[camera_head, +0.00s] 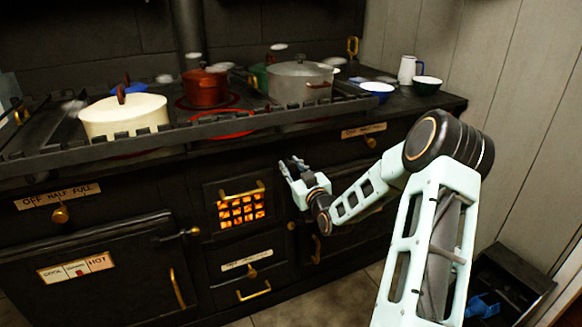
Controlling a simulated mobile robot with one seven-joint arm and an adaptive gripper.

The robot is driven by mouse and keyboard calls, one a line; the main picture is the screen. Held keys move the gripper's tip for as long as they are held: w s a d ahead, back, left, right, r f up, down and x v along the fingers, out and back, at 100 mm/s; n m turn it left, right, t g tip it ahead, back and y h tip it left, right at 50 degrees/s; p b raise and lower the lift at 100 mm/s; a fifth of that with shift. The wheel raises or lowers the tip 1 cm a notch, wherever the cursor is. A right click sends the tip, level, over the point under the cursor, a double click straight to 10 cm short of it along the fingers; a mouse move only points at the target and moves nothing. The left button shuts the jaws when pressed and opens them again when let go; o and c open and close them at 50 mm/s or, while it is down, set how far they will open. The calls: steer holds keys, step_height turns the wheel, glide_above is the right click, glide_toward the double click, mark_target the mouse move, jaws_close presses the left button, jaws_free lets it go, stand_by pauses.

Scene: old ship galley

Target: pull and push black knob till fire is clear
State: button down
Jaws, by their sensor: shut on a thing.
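The fire (241,210) glows orange behind a barred grate in the black stove's front, below the hotplates. My gripper (290,168) is at the stove front, just right of and a little above the fire door. Its fingers point at the dark front panel and are shut on a small dark thing, which I take to be the black knob. The knob is too dark and too covered by the fingers to make out clearly. The fire door has a brass handle (241,191) across its top.
A toothed rail (200,130) runs along the stove top's front edge, above my gripper. Behind it stand a cream pot (124,117), a red pot (205,88) and a grey pot (300,80). A dark crate (510,285) lies at the lower right.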

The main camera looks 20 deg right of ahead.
mark_target(293, 168)
steer(key=s, duration=0.6)
steer(key=shift+s+d+b, duration=0.2)
steer(key=shift+s+b, duration=0.1)
steer(key=shift+s, duration=0.1)
steer(key=c, duration=1.6)
jaws_free()
steer(key=s, duration=1.2)
steer(key=shift+a, duration=0.1)
